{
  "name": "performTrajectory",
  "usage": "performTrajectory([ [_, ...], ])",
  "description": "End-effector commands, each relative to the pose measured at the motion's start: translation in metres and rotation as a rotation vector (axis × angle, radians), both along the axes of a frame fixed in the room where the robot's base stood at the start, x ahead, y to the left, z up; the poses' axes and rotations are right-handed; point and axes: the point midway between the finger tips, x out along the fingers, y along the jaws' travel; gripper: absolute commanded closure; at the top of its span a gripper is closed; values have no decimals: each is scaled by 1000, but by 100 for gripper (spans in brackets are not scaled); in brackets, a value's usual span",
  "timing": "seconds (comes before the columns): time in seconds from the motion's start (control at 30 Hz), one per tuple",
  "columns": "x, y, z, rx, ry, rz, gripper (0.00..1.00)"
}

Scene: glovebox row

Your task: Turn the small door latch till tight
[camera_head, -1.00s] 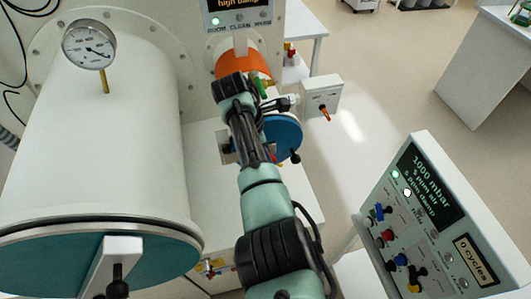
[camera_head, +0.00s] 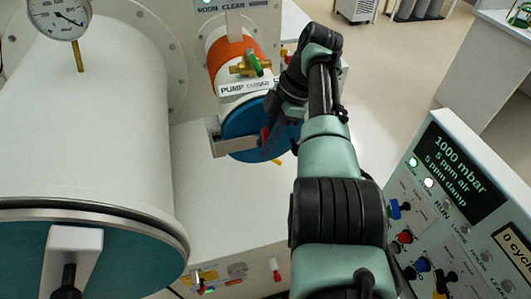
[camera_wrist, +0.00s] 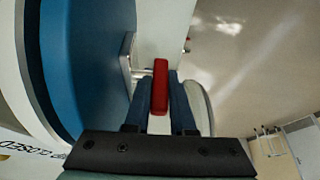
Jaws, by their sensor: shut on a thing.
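The small blue round door (camera_head: 240,125) closes the small port in the middle of the head view. My gripper (camera_head: 268,133) is in front of its right part, reaching in from the upper right. A red handle (camera_head: 264,138), which looks like the door's latch, shows beside the fingers. In the wrist view the red handle (camera_wrist: 161,88) stands between the two dark blue fingers of my gripper (camera_wrist: 160,100), which are shut on it. The blue door face (camera_wrist: 90,55) fills the left there.
A large white chamber (camera_head: 95,120) stands at the left. Above the small door are a brass valve with a green lever (camera_head: 255,66) and a label (camera_head: 248,87) reading PUMP CLOSED. A control panel (camera_head: 455,200) reading 1000 mbar stands at the right, near my arm.

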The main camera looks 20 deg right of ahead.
Motion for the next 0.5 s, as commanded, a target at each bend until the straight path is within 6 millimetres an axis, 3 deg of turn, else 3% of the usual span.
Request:
performTrajectory([
  [0.5,1,-1,0,113,-5,0,100],
])
